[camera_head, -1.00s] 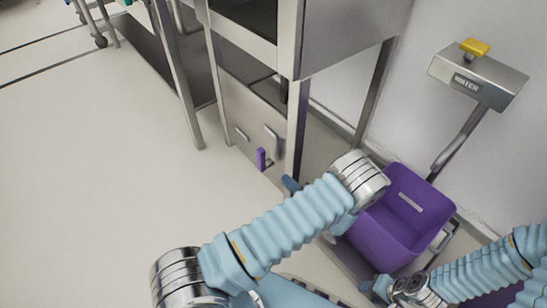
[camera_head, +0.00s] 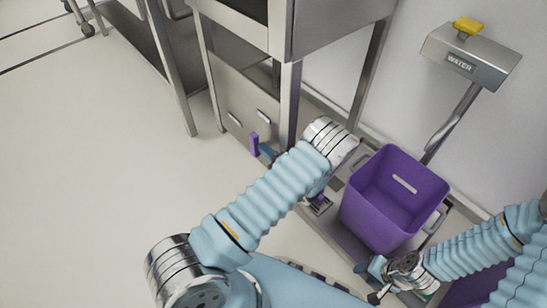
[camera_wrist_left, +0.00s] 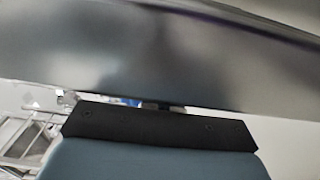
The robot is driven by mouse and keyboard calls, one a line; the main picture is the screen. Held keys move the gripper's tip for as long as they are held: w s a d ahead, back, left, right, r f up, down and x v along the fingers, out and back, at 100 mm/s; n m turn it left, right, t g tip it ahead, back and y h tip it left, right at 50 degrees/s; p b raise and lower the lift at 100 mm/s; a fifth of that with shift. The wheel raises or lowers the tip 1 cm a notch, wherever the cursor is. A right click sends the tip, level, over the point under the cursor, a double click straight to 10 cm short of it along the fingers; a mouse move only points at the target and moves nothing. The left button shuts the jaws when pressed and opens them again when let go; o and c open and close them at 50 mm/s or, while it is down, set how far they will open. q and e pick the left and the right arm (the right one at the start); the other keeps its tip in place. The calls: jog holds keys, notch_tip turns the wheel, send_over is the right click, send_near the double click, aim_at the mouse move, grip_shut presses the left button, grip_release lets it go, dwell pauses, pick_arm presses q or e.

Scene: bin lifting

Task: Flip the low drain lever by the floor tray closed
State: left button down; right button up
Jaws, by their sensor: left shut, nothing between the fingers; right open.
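A purple lever (camera_head: 254,144) stands upright low on the steel cabinet's front panel, near the floor. The blue tip of my left gripper (camera_head: 267,153) is just right of it in the head view; I cannot tell whether they touch. My left gripper is shut and empty, its body partly hidden by my forearm. The left wrist view shows a blurred metal surface above my gripper's dark edge (camera_wrist_left: 155,128), with no clear lever. The floor tray (camera_head: 343,238) lies right of the cabinet. My right gripper (camera_head: 372,280) is open by the tray's front.
A purple bin (camera_head: 375,222) stands on the tray. A small purple part (camera_head: 318,198) shows left of it, partly behind my left arm. A steel WATER box (camera_head: 470,52) with a yellow knob is on the wall. Floor at left (camera_head: 90,150) is clear.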

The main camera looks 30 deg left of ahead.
pick_arm(q)
jog(key=shift+w+a, duration=0.2)
jog(key=shift+a, duration=0.3)
jog(key=shift+r, duration=0.1)
jog(key=shift+w+a+r, duration=0.2)
jog(key=shift+a, duration=0.2)
pick_arm(e)
jog(key=shift+r, duration=0.1)
